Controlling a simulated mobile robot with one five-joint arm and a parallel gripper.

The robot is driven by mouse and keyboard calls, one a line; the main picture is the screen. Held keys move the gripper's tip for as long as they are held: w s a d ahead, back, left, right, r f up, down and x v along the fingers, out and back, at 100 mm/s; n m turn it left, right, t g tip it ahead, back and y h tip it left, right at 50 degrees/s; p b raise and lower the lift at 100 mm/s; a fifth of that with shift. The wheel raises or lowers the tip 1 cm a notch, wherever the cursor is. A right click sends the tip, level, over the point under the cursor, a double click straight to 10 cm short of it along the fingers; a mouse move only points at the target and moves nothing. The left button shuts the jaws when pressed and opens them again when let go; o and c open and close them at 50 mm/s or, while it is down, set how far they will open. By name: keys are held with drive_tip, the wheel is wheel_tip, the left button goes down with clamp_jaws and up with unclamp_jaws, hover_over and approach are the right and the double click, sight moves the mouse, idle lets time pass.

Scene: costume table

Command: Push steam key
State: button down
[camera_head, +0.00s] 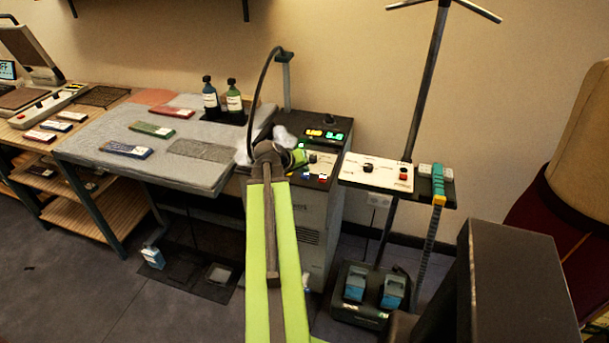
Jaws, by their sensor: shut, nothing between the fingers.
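The steam unit (314,222) is a pale cabinet with a dark top and a lit display (324,135) of orange and green digits. Its front control panel (322,160) has a knob and several small coloured keys (322,177). I cannot read which one is the steam key. My green arm reaches up from the bottom of the view. My gripper (297,158) is at the left side of this panel, shut and empty. The arm hides the panel's left part, and I cannot tell whether the fingertips touch a key.
A grey padded board (195,125) holds two dark bottles (222,100) and several coloured packs. Right of the unit, a stand carries a white panel (378,172) with a knob and red button. A foot pedal box (372,295) is below. A hose (262,80) arches behind my arm.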

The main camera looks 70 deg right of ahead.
sight(303, 176)
drive_tip(key=shift+f+b, duration=0.4)
drive_tip(key=shift+f, duration=0.05)
drive_tip(key=shift+r, duration=0.1)
drive_tip(key=shift+r+p, duration=0.9)
drive_tip(key=shift+p, duration=0.1)
wheel_tip(303, 176, up, 6)
drive_tip(key=p, duration=0.6)
